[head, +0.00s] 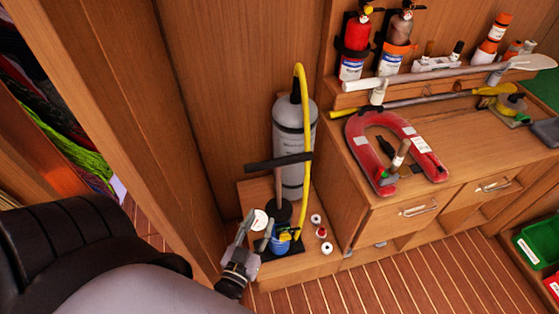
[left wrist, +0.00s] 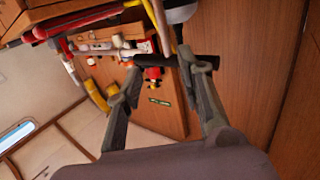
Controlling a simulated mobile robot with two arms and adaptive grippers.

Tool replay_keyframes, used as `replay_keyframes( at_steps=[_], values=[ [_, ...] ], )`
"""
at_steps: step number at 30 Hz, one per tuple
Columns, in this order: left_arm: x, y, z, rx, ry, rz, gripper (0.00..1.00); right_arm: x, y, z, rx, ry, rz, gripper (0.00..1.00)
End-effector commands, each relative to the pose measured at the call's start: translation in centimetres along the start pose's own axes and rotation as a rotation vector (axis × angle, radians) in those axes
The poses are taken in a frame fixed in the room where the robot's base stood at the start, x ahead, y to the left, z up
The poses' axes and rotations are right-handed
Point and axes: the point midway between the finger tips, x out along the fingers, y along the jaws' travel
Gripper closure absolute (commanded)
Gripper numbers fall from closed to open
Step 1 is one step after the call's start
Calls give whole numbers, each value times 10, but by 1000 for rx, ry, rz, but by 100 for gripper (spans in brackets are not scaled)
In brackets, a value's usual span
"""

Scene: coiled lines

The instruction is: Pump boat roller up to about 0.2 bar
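A hand pump stands upright on a low wooden platform, with a dark T-handle (head: 278,162) on its shaft and a black body (head: 279,213). A grey cylinder (head: 291,120), likely the boat roller, stands behind it. A yellow hose (head: 304,120) runs from the cylinder's top down to the pump's foot. A round white dial (head: 260,220) shows beside the pump. My left gripper (head: 258,226) is open in front of the pump's lower left. In the left wrist view its fingers (left wrist: 165,83) are wide apart, with the dark handle (left wrist: 190,61) beyond them. My right gripper is not in view.
Small white and red pieces (head: 321,232) lie right of the pump. A wooden bench (head: 380,212) stands to the right, bearing a red horseshoe buoy (head: 362,150), poles and extinguishers (head: 355,35). Green and red bins (head: 530,258) sit far right. The slatted floor (head: 420,275) in front is clear.

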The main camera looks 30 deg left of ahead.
Motion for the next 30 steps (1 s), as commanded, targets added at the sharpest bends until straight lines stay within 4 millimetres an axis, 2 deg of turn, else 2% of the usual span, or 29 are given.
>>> replay_keyframes(
  at_steps=[1,3,8,24,30],
  values=[
    [0,-4,-12,-1,21,-11,65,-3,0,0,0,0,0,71],
    [3,-6,-18,0,38,-19,65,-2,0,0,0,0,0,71],
    [22,-6,-18,1,43,-19,65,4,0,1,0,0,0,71],
    [137,-8,-20,0,41,-18,65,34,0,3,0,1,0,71],
    [164,-8,-21,0,38,-18,65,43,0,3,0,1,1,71]
  ],
)
